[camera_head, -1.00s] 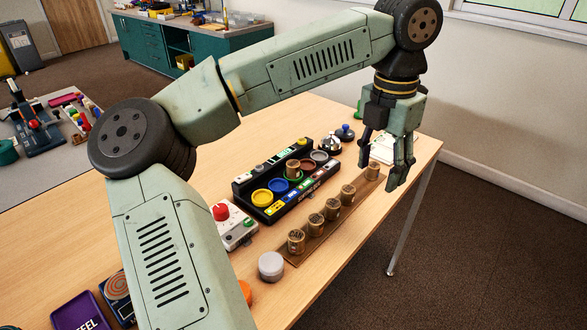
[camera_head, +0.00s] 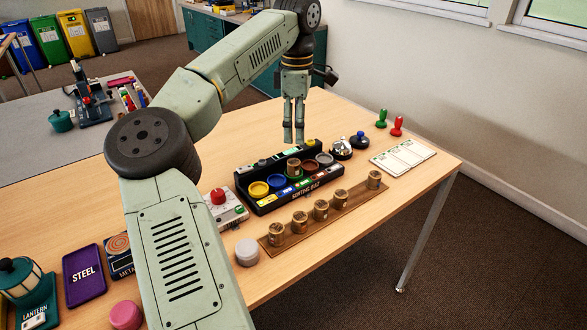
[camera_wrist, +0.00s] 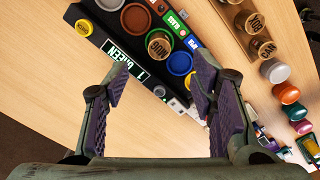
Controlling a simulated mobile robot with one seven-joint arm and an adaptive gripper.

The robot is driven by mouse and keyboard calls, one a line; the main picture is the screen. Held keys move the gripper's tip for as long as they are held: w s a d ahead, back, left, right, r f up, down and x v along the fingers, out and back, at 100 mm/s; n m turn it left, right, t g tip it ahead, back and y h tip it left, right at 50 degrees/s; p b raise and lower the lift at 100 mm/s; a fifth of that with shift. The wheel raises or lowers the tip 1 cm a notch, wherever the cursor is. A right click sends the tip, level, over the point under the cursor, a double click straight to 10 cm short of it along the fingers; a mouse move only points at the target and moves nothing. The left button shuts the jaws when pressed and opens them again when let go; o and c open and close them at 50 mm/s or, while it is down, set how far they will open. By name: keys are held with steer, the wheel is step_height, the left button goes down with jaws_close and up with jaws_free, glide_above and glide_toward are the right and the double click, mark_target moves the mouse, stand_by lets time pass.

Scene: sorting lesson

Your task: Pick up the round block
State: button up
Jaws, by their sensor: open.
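Several short, round wooden blocks are in view. One round block (camera_head: 293,165) stands in the sorting tray (camera_head: 262,207), seated in a green ring; it also shows in the wrist view (camera_wrist: 158,43), its dark lettering hard to read. Others, such as the near block (camera_head: 276,235), stand in a row on a brown plank (camera_head: 350,203). I cannot tell which one is named in the task. My gripper (camera_head: 293,139) points down above and behind the tray, open and empty. Its spread fingers (camera_wrist: 160,80) show bare table and the tray's edge between them.
The tray has yellow, blue, brown and grey cups. A red-button box (camera_head: 219,200) and a grey puck (camera_head: 247,252) stand to its left. A bell (camera_head: 341,149), a blue-topped stamp (camera_head: 360,140) and white cards (camera_head: 403,157) lie to its right.

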mark_target(294, 162)
steer(key=f, duration=0.3)
steer(key=f+p, duration=0.1)
steer(key=f, duration=0.6)
steer(key=shift+w+a+f, duration=0.1)
steer(key=shift+a+f, duration=0.2)
steer(key=shift+f, duration=0.1)
steer(key=shift+c, duration=0.3)
steer(key=c, duration=0.9)
steer(key=shift+r, duration=0.1)
